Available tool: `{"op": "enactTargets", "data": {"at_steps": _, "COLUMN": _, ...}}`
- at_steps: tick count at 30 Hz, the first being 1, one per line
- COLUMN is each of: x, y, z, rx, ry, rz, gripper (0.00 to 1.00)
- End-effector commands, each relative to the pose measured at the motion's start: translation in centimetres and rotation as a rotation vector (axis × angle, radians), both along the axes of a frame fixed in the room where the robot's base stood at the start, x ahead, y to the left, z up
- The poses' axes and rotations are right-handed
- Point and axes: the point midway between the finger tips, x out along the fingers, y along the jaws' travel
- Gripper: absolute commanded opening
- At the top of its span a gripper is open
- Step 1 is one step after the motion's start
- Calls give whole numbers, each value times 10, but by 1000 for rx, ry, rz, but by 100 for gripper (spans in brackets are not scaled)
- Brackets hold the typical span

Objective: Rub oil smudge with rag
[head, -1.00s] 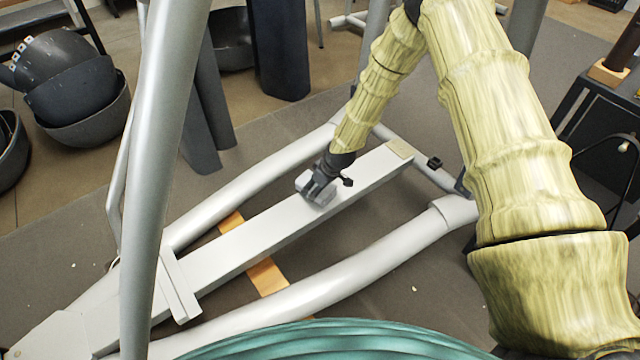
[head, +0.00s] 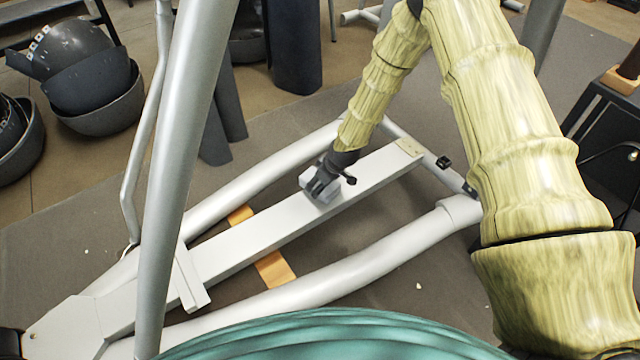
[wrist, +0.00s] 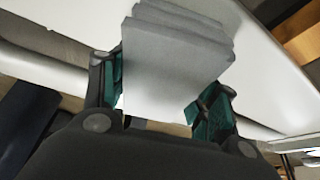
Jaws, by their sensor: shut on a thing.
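My gripper (head: 318,186) is shut on a folded light grey rag (head: 325,196). In the wrist view the rag (wrist: 170,60) sits between the two teal-padded fingers of my gripper (wrist: 160,90). The rag is at the top of the elliptical machine's flat light grey centre beam (head: 250,238). I cannot tell whether it presses on the surface. A small yellowish smudge (head: 410,147) shows on the beam's far right end, up and right of my gripper. No other smudge is visible; the rag and gripper hide the beam under them.
Grey tubular rails (head: 370,262) run along both sides of the beam. A thick upright post (head: 185,150) stands at the left. Dark stacked bowls (head: 95,95) lie on the floor at upper left. A black stand (head: 610,130) is at the right. Orange strips (head: 272,268) lie under the beam.

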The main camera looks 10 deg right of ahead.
Motion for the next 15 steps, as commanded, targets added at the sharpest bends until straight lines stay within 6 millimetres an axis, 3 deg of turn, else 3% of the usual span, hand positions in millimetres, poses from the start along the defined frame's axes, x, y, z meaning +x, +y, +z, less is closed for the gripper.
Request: {"op": "enactTargets", "data": {"at_steps": 15, "x": 2, "y": 0, "z": 43, "rx": 0, "ry": -5, "rz": 0, "gripper": 33}}
